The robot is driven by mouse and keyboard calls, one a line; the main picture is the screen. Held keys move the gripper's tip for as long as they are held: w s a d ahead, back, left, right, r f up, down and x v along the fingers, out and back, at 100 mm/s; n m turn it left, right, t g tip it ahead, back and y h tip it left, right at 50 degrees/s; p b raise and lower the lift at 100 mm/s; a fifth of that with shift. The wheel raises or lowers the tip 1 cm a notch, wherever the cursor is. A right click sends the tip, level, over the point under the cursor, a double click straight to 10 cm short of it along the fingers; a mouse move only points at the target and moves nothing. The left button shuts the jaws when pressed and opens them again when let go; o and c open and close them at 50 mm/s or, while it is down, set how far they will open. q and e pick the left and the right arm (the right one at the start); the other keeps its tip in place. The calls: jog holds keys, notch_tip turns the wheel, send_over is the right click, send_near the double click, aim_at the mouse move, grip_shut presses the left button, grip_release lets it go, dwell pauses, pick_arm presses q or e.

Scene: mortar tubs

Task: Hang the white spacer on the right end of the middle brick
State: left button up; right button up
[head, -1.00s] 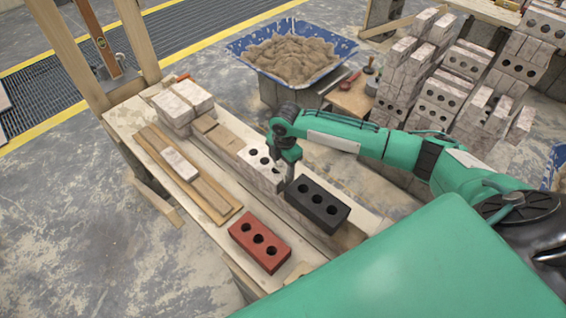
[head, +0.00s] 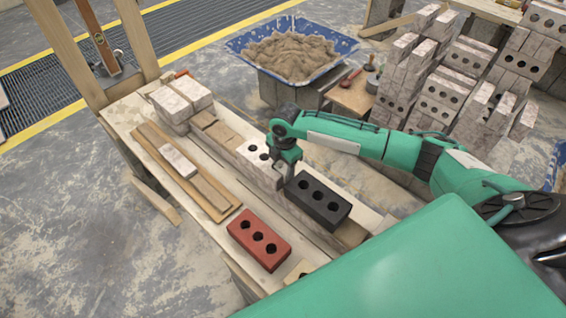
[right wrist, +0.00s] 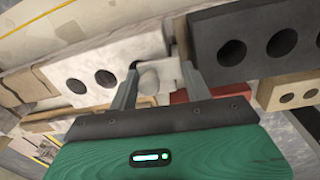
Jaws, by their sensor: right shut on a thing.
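The middle brick (head: 250,163) is pale with dark holes and lies in the row on the bench. In the right wrist view the pale brick (right wrist: 95,62) is left of my fingers. My right gripper (head: 284,172) is low at its right end, between it and the black brick (head: 318,202). In the right wrist view my right gripper (right wrist: 160,88) is shut on the small white spacer (right wrist: 163,74), which sits between the fingers, in the gap by the pale brick's end. I cannot tell whether the spacer touches the brick. My left gripper is out of view.
A red brick (head: 259,240) lies nearer on the bench, and a wooden board (head: 155,145) holds a small pale block (head: 178,160). Pale bricks (head: 182,98) stand at the row's far end. A blue tub (head: 245,55) of mortar stands behind.

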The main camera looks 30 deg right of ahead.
jog(key=shift+f, duration=0.25)
jog(key=o, duration=1)
jog(key=shift+o, duration=0.2)
notch_tip(320, 180, up, 14)
jog(key=b, duration=0.1)
jog(key=shift+s, duration=0.35)
